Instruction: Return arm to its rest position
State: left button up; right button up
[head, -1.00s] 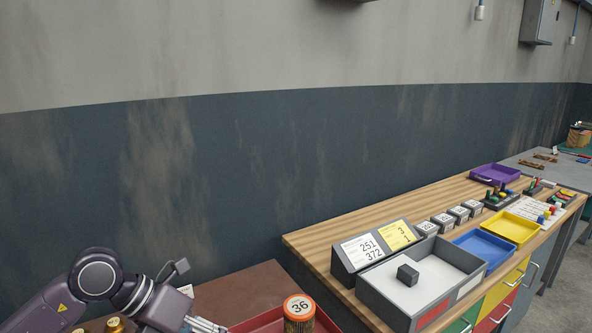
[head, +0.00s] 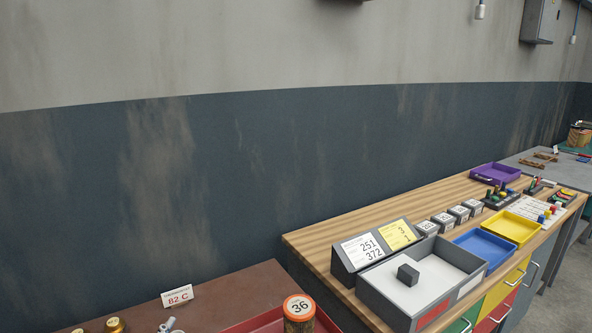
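Neither of my arms and neither gripper shows in the head view now. The lower left, over the brown table (head: 235,289), is clear of any arm. On that table stand a small white card reading "82 C" (head: 178,296), brass-coloured parts (head: 115,325) and a small grey part (head: 170,325) cut off by the bottom edge. A cylinder labelled 36 (head: 299,314) stands at the red tray (head: 262,320).
The wooden bench (head: 325,240) at right holds a grey bin (head: 412,305) with a dark block (head: 407,275), a number stand (head: 375,246), a blue tray (head: 484,246), a yellow tray (head: 512,227) and a purple tray (head: 494,174). A wall stands behind.

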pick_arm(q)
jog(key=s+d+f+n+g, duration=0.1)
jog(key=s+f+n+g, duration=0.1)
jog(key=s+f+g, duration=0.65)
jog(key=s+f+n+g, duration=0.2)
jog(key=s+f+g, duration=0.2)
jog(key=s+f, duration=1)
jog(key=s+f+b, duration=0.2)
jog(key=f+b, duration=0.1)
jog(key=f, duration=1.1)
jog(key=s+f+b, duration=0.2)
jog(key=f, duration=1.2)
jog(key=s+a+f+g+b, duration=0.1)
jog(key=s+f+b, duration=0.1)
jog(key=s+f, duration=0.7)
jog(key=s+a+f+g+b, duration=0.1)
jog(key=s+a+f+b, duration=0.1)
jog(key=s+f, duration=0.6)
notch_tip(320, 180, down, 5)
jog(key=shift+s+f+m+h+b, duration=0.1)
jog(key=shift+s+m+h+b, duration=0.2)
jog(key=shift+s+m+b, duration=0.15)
